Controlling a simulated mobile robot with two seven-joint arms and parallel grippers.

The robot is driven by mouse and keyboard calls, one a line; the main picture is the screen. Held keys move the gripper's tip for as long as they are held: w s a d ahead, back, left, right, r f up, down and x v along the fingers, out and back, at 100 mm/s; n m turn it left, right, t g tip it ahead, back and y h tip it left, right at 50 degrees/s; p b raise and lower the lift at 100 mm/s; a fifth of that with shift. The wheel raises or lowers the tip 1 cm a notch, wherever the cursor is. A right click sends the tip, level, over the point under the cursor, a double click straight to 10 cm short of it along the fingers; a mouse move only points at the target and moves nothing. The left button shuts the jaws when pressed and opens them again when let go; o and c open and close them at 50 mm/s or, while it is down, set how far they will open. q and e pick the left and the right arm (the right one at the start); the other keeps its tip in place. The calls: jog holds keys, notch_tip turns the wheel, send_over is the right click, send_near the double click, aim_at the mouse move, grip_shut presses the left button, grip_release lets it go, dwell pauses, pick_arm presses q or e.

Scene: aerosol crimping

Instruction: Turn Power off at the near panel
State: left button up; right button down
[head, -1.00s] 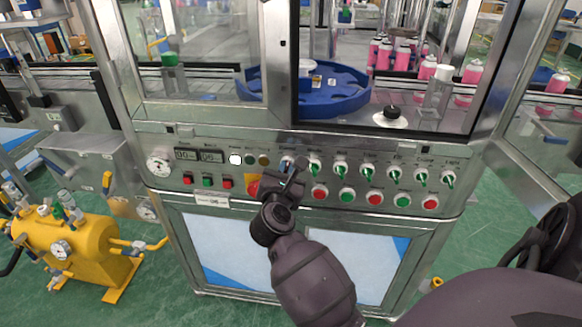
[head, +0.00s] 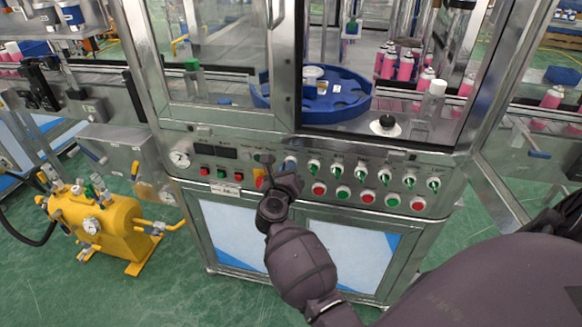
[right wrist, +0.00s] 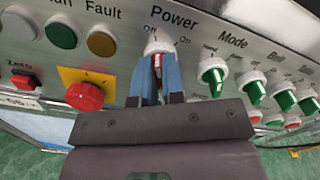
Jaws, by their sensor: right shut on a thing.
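The near panel (head: 388,202) is a metal strip of knobs, buttons, lamps and displays below the machine's windows. The white Power knob (right wrist: 160,47) with a red stripe sits under the Power label in the right wrist view, with Off and On marked above it. My right gripper (right wrist: 158,78) is shut on this knob, one blue-grey finger on each side. In the head view my right gripper (head: 287,178) reaches the panel from below and partly covers the knob. The knob's stripe stands nearly upright, on the Off side. The panel's display (head: 211,151) is dark. My left gripper is not seen.
The red emergency button (right wrist: 85,96) on its yellow plate sits close left of the gripper. The green Mode knob (right wrist: 213,76) is close right. More green selectors and red and green buttons run to the right. A yellow tank (head: 95,232) stands on the floor at left.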

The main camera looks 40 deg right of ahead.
jog(key=shift+n, duration=0.3)
jog(key=c, duration=1.2)
grip_release()
jog(key=shift+s+a, duration=0.1)
jog(key=shift+a, duration=0.1)
